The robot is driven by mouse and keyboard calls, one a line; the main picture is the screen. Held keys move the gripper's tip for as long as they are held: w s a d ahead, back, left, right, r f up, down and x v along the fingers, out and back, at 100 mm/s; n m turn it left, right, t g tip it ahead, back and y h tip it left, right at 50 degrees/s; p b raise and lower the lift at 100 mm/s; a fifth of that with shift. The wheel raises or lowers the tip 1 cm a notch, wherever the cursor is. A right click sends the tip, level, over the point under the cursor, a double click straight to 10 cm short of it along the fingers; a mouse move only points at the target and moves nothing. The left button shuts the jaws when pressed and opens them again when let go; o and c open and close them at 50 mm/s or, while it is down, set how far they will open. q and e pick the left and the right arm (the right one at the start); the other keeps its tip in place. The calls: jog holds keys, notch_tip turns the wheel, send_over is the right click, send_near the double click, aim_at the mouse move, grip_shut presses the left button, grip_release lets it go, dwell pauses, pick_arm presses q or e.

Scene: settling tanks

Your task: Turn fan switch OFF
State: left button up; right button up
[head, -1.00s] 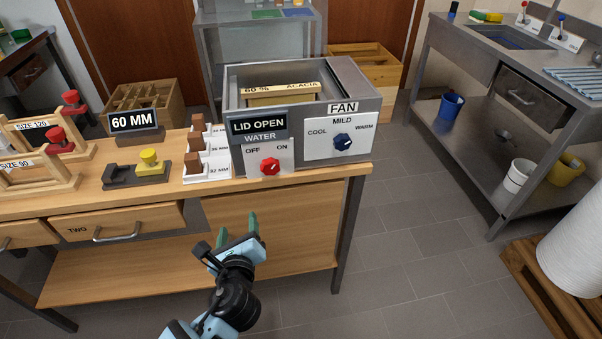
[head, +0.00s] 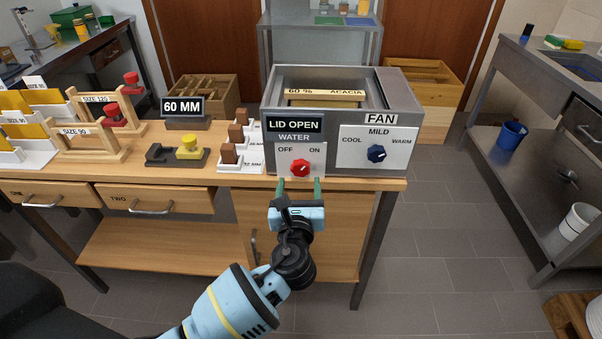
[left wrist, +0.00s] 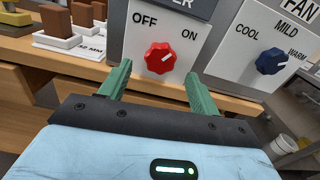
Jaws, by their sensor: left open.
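The box's FAN panel (head: 352,160) reads COOL, MILD and WARM; no OFF mark shows on it. Its blue knob (head: 376,153) seems to point toward WARM, also in the left wrist view (left wrist: 271,62). Left of it, the WATER panel (head: 312,172) reads OFF and ON. Its red knob (head: 300,168) has its white mark toward ON; it also shows in the left wrist view (left wrist: 159,58). My left gripper (head: 299,184) is open and empty, just below and in front of the red knob. In the left wrist view its fingertips (left wrist: 157,75) straddle the knob's line, apart from it. My right gripper is out of view.
The grey box (head: 412,103) stands at the right end of the wooden bench (head: 190,177). The floor (head: 440,230) right of the bench is clear.

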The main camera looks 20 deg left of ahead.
aim_at(300, 171)
pick_arm(q)
jog(key=shift+x, duration=2.45)
jog(key=c, duration=1)
